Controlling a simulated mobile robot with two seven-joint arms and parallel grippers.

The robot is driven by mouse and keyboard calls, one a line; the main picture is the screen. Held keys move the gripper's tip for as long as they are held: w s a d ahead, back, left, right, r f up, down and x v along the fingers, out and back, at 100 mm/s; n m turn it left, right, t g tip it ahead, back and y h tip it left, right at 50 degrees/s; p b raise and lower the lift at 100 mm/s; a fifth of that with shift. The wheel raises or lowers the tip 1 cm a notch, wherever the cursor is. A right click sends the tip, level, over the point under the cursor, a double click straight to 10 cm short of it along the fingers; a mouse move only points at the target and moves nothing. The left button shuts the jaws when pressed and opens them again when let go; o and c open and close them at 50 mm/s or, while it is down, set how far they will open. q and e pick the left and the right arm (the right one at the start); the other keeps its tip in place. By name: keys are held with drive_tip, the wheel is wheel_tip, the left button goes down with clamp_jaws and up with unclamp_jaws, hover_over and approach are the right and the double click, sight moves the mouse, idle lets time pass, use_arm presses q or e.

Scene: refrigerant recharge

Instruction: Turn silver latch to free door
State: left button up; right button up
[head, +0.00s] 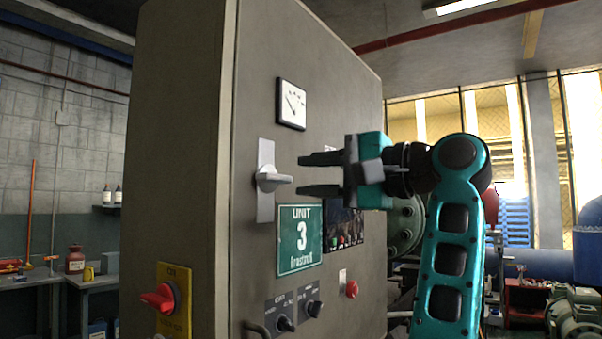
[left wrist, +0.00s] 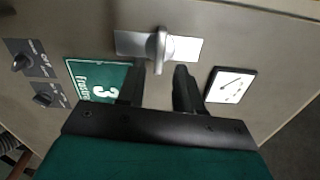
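The silver latch (head: 270,181) is on the door of a tall grey cabinet (head: 340,90), mounted on a light upright plate. Its handle lies level in the head view. In the left wrist view the latch handle (left wrist: 160,45) stands out between the lines of my two fingers. My left gripper (head: 300,175) is open and empty, facing the door. Its fingertips are one above and one below the handle's level, just short of its end. The left gripper also shows in the left wrist view (left wrist: 160,72). The door looks closed. My right gripper is out of view.
The door carries a gauge (head: 291,104) above the latch, a green "UNIT 3" sign (head: 299,241) below, black knobs (head: 286,323) and a red button (head: 352,289). A red rotary switch (head: 158,297) on a yellow plate is on the cabinet's left side.

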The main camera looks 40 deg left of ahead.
use_arm(q)
drive_tip(key=d, duration=0.5)
drive_tip(key=shift+w+p, duration=0.3)
drive_tip(key=shift+a, duration=0.15)
